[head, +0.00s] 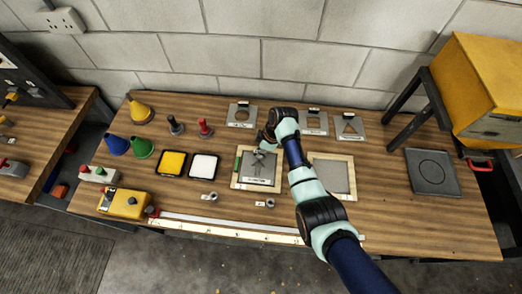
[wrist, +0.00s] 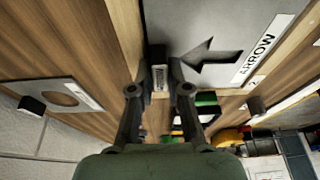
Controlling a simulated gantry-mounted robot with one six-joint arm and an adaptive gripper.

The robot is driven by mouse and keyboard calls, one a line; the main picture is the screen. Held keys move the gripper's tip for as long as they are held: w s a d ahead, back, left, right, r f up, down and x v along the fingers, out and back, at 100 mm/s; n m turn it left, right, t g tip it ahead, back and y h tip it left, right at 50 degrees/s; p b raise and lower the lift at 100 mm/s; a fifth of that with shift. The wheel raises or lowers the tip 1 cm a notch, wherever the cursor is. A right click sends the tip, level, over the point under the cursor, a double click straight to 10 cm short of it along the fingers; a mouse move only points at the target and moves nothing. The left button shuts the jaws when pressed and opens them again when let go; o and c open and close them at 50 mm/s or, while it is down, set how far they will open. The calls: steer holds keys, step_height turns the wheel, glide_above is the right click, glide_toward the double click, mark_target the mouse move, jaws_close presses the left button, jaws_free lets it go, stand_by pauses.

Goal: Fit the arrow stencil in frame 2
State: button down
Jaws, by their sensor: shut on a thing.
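The arrow stencil is a grey plate with an arrow cut-out and a white ARROW label; it shows in the wrist view (wrist: 215,25) and in the head view (head: 262,172). It lies in or just over the left wooden frame (head: 236,184); I cannot tell if it is fully seated. My gripper (wrist: 160,88) is shut on the stencil's dark tab at the plate's edge. In the head view my gripper (head: 266,140) is at the back edge of this frame.
A second wooden frame (head: 349,190) with a grey panel is to the right, partly behind my arm. Circle (head: 241,124), square (head: 314,130) and triangle (head: 349,133) stencils lie along the wall. Yellow (head: 172,163) and white (head: 203,166) trays stand left.

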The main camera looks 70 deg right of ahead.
steer(key=shift+f, duration=0.2)
steer(key=c, duration=1.1)
jaws_free()
steer(key=shift+o, duration=0.5)
steer(key=shift+r, duration=0.15)
steer(key=p+v, duration=0.7)
steer(key=shift+s+r+p, duration=0.2)
steer(key=shift+r+p, duration=0.1)
steer(key=shift+r, duration=0.05)
